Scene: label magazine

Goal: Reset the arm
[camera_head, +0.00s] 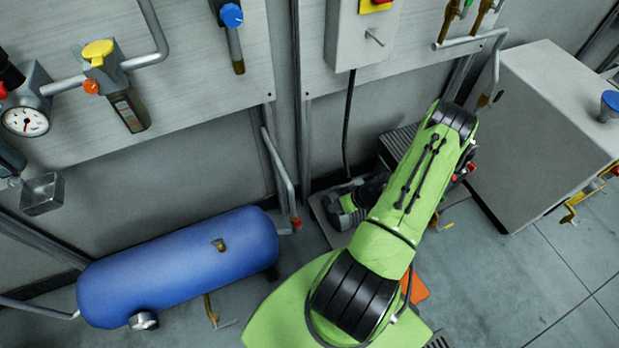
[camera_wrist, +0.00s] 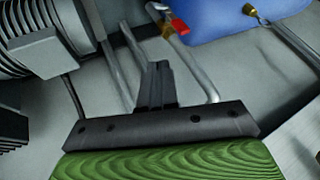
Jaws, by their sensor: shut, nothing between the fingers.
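My green arm reaches up from the bottom middle in the head view, and its far end bends out of sight near the grey motor. In the wrist view, my gripper (camera_wrist: 157,76) shows as dark fingers standing close together on a black bar. The fingers are shut with nothing between them. Behind them are grey pipes and the floor. I cannot see the gripper itself in the head view.
A blue tank (camera_head: 180,262) lies on the floor at left; it also shows in the wrist view (camera_wrist: 235,18). Wall panels (camera_head: 190,70) carry valves and a gauge (camera_head: 25,121). A grey cabinet (camera_head: 540,125) stands at right. The floor at lower right is clear.

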